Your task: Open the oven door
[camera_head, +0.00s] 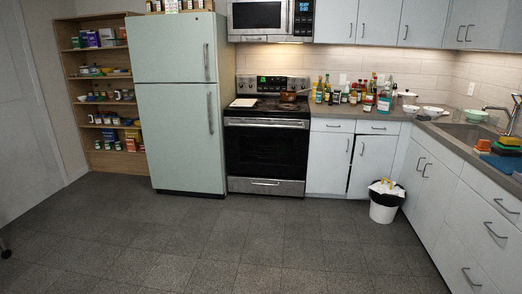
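The oven door (266,152) is the black front panel of the coil stove (270,88). It stands upright and looks shut. Its silver handle (266,123) runs across the top of the door, below the cooktop. A silver drawer (266,186) with its own handle sits under the door. A pan (289,96) and a flat pale item (243,102) rest on the cooktop. The stove is across the room from me. Neither of my grippers shows in the head view.
A pale fridge (178,100) stands directly left of the stove. White cabinets (328,163) adjoin it on the right. A white bin (385,201) stands on the floor before the cabinets. The dark tiled floor (240,240) between me and the stove is clear.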

